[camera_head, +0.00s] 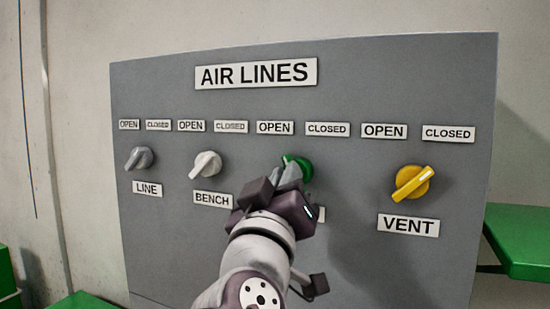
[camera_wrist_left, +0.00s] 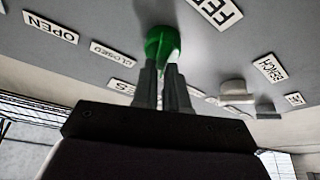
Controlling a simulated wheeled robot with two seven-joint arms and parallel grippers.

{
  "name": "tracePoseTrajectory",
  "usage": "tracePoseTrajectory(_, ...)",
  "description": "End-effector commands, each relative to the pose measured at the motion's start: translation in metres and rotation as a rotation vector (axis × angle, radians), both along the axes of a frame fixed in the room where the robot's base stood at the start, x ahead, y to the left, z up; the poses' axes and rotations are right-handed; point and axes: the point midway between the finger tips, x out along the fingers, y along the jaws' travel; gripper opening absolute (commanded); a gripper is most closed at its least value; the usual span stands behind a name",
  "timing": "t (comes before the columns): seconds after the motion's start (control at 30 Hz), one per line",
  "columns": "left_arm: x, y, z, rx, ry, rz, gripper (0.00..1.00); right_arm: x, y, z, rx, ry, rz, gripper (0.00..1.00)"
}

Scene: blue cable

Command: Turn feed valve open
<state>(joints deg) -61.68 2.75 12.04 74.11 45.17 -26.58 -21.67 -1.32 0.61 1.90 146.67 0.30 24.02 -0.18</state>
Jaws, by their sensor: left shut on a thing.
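The green feed valve knob (camera_head: 306,170) sits on the grey AIR LINES panel, below an OPEN label (camera_head: 275,128) and a CLOSED label (camera_head: 327,129). My left gripper (camera_head: 289,176) reaches up to it and is shut on it, covering much of its handle. In the left wrist view the knob (camera_wrist_left: 162,43) stands between the two grey fingertips (camera_wrist_left: 162,75). The angle of its handle is hard to tell. Its FEED label is mostly hidden in the head view; part of it (camera_wrist_left: 216,11) shows in the left wrist view. My right gripper is not in view.
To the left are the grey LINE knob (camera_head: 139,158) and the white BENCH knob (camera_head: 206,164). The yellow VENT knob (camera_head: 411,183) is to the right, clear of my arm. A green surface (camera_head: 520,240) stands at the right edge.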

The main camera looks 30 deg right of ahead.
Motion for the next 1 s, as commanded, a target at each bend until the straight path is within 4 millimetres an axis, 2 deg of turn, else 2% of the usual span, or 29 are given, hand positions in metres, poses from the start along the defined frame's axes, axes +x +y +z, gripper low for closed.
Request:
tracePoseTrajectory(0.03,-0.001,0.000,0.006,-0.026,0.029,-0.002,0.00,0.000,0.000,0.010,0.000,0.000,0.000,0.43)
tracePoseTrajectory(0.1,-0.001,0.000,0.006,-0.059,0.071,0.000,0.00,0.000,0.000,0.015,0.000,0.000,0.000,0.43)
tracePoseTrajectory(0.4,0.000,0.001,0.005,-0.173,0.212,0.000,0.00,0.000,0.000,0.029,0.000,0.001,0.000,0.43)
tracePoseTrajectory(1.0,0.003,0.005,0.004,-0.230,0.282,0.000,0.00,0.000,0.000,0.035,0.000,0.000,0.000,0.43)
